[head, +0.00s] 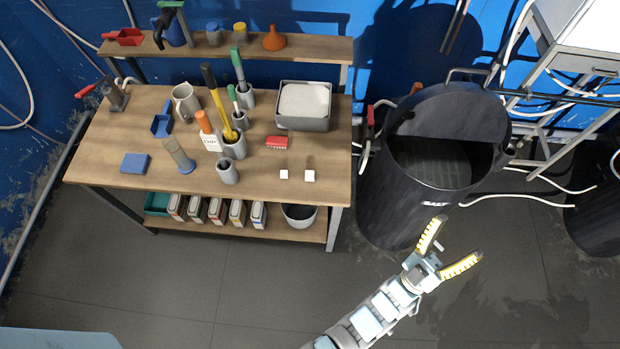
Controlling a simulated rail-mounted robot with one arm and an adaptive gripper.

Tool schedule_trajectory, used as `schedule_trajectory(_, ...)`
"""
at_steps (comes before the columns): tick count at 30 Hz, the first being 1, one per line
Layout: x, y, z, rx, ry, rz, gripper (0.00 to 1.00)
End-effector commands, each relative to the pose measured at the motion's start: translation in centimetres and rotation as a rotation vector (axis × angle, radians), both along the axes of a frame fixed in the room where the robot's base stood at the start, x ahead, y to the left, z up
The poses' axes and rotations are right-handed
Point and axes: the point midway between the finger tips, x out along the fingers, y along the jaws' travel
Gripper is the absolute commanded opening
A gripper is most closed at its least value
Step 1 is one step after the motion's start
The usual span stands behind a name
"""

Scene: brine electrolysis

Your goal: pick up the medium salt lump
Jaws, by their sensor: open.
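Two white lumps that look like salt stand near the front right edge of the wooden workbench. The left lump (284,174) is slightly smaller, and the right lump (309,175) is slightly larger. I cannot tell for certain which is the medium one. The lumps are close together but apart. My gripper (459,238) is open and empty, its yellow-lined fingers spread. It is to the right of the workbench and appears in front of the dark barrel's lower part, well away from both lumps.
The workbench (240,186) holds a grey bin of white material (303,106), a red block (276,142) and several holders with tools behind and left of the lumps. The large dark barrel (432,170) stands right of the bench. The bench top around the lumps is clear.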

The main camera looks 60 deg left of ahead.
Motion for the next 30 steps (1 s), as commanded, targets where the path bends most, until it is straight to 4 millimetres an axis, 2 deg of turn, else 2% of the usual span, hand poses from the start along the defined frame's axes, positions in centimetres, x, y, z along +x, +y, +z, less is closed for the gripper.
schedule_trajectory(1, 2.3, 1.9, -1.5, -0.035, 0.039, 0.023, 0.76)
schedule_trajectory(6, 9.1, 7.6, -5.2, -0.155, 0.188, 0.062, 0.76)
schedule_trajectory(15, 18.9, 17.3, -11.1, -0.372, 0.419, 0.074, 0.76)
schedule_trajectory(24, 25.9, 25.5, -15.3, -0.566, 0.635, 0.026, 0.76)
schedule_trajectory(30, 28.7, 30.1, -17.4, -0.674, 0.786, -0.021, 0.76)
